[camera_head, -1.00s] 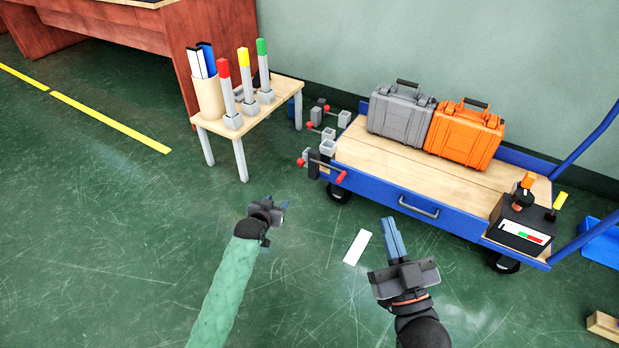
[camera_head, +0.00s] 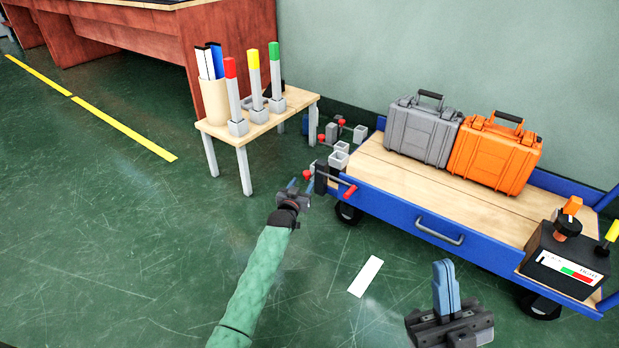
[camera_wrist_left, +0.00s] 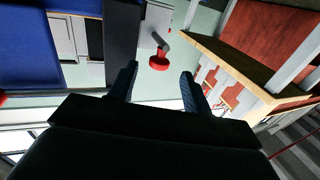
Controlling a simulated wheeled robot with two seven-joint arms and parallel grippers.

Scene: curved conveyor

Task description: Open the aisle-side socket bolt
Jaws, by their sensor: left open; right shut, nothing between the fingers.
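The aisle-side socket bolt (camera_head: 332,180) is a thin rod at the near left corner of the blue cart, with a red knob (camera_head: 307,174) on its left end and a red grip (camera_head: 350,192) on its right. My left gripper (camera_head: 300,186) is open and empty, just in front of the knob. In the left wrist view a red knob (camera_wrist_left: 159,63) on a grey stem appears between and beyond the open fingers (camera_wrist_left: 158,80), with no visible contact. My right gripper (camera_head: 446,266) is shut and empty over the floor in front of the cart.
The wall-side bolts with red knobs (camera_head: 341,123) sit farther back. A small table (camera_head: 222,133) with red, yellow and green posts stands to the left. Grey (camera_head: 420,130) and orange (camera_head: 495,152) cases rest on the cart. Floor in front is clear except a white strip (camera_head: 365,277).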

